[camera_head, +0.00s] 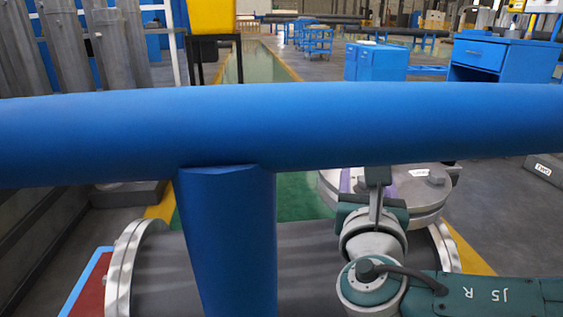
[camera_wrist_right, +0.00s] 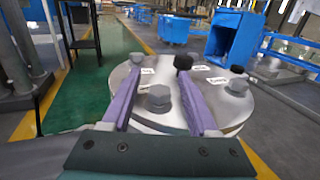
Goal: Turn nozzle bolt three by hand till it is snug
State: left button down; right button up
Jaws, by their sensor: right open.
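The round nozzle cover (camera_wrist_right: 228,112) is a pale metal disc with several bolts and small white labels. It also shows in the head view (camera_head: 430,200), partly behind my right arm. My right gripper (camera_wrist_right: 160,76) is open, with its two purple fingers reaching over the cover. A grey hex bolt (camera_wrist_right: 159,98) shows between the fingers, apparently untouched. Another grey bolt (camera_wrist_right: 136,60) stands beyond the left finger, and one (camera_wrist_right: 237,86) is at the right. A black bolt (camera_wrist_right: 183,62) stands at the far side. The labels are too small to read, so I cannot tell which is bolt three. My left gripper is not in view.
The grey shell (camera_head: 305,255) lies below the nozzle, with an end flange (camera_head: 133,270) at the left. A large blue bar and post hide much of the head view. Blue cabinets (camera_head: 378,62) stand at the back. The green floor strip (camera_wrist_right: 92,85) beside the cover is clear.

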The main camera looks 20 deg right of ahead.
jog(key=shift+x, duration=0.9)
jog(key=shift+c, duration=0.3)
grip_shut()
